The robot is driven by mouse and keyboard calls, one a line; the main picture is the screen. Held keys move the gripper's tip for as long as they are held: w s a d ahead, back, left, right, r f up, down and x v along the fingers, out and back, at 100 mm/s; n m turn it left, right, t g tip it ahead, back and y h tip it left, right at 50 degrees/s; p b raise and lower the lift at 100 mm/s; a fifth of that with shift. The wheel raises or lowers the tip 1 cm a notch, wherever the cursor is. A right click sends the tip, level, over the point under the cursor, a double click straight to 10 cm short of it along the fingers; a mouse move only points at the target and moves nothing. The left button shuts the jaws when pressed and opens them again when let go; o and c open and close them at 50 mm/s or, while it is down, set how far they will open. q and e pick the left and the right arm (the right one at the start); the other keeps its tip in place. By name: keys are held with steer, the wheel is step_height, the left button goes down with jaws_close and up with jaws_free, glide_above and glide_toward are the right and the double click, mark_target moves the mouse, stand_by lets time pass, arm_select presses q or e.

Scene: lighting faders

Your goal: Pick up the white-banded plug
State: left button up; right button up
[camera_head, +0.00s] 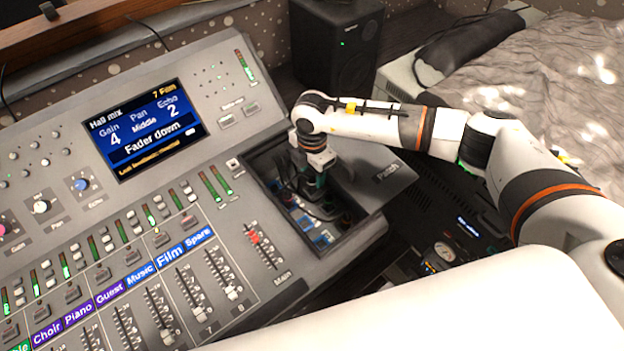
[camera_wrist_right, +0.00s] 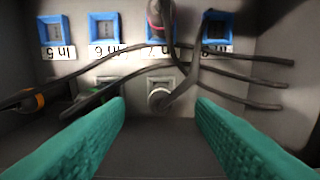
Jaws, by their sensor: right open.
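The white-banded plug (camera_wrist_right: 159,97) shows in the right wrist view as a plug with a pale ring, seated at a lower socket with a dark cable running up from it. My right gripper (camera_wrist_right: 160,112) is open, its two teal fingers on either side of the view with the plug between and just beyond their tips. No contact is visible. In the head view the right gripper (camera_head: 317,182) reaches down into the patch recess (camera_head: 338,243) of the mixing desk, and the plug cannot be made out there. My left gripper is not in view.
A pink-banded plug (camera_wrist_right: 154,22), an orange-banded plug (camera_wrist_right: 32,99) and a green-banded plug (camera_wrist_right: 88,98) sit nearby. Dark cables (camera_wrist_right: 245,75) cross above the plug. Blue-framed sockets (camera_wrist_right: 105,28) line the panel. The patch lid (camera_head: 385,172) borders the recess at right.

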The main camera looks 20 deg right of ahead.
steer(key=shift+f, duration=0.9)
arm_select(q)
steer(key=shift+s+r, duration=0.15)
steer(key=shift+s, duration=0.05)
arm_select(e)
steer(key=shift+f, duration=0.15)
steer(key=shift+c, duration=0.2)
steer(key=c, duration=0.3)
jaws_close()
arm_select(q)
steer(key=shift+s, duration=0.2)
